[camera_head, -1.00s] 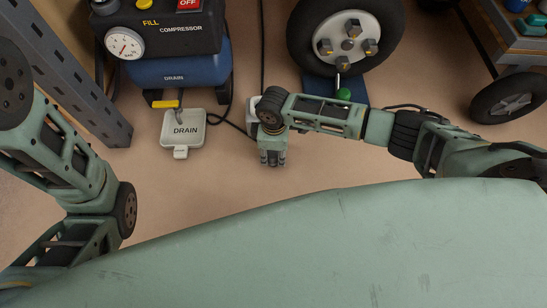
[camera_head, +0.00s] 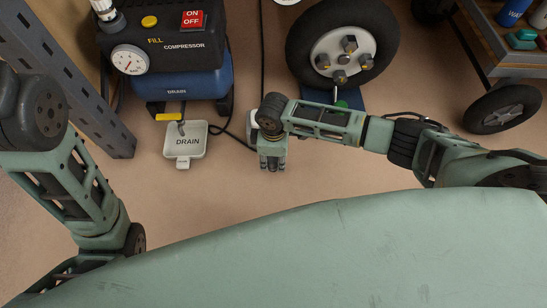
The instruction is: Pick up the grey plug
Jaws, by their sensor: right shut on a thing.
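My right gripper (camera_head: 272,163) points down at the floor in the middle of the head view. It is shut, and its wrist and fingers cover most of what lies between them. A black cable (camera_head: 232,139) from the compressor runs up to its left side, where the grey plug is, but the plug itself is hidden by the gripper. A pale grey box (camera_head: 252,121) shows partly behind my right wrist, with another black cable leading up from it. My left arm comes in at the left, and its gripper is out of view.
The blue and black compressor (camera_head: 170,65) stands at the upper left, with a DRAIN tray (camera_head: 185,141) in front of it. A wheel (camera_head: 342,45) on a blue base is beyond my right forearm. A wheeled cart (camera_head: 505,60) stands at the right.

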